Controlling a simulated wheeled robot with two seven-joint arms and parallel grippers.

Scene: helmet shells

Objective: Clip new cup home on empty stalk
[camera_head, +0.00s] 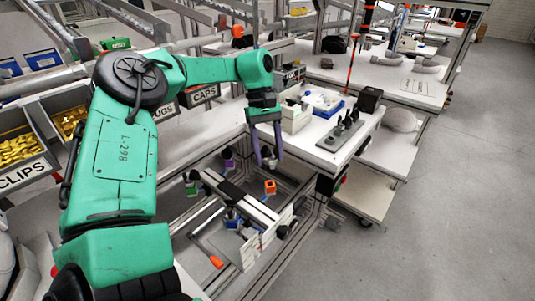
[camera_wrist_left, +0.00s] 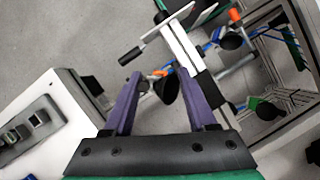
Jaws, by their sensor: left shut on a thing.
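My left gripper (camera_head: 266,160) hangs over the fixture in the head view, its purple fingers pointing down. In the left wrist view a small black cup (camera_wrist_left: 166,89) sits between the fingertips, and the gripper is shut on it. The frame (camera_head: 247,204) below carries coloured stalks. An orange block-like stalk top (camera_head: 270,187) shows no cup on it, apart from and below my gripper. Black cups show on a purple stalk (camera_head: 228,160) and at the frame's lower right (camera_head: 283,232). The left wrist view shows other black cups (camera_wrist_left: 232,41). My right gripper is out of view.
A white bench (camera_head: 318,150) with a dark rack (camera_head: 343,132), a white box and a blue-edged tray stands right of the gripper. Grey floor is clear at right.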

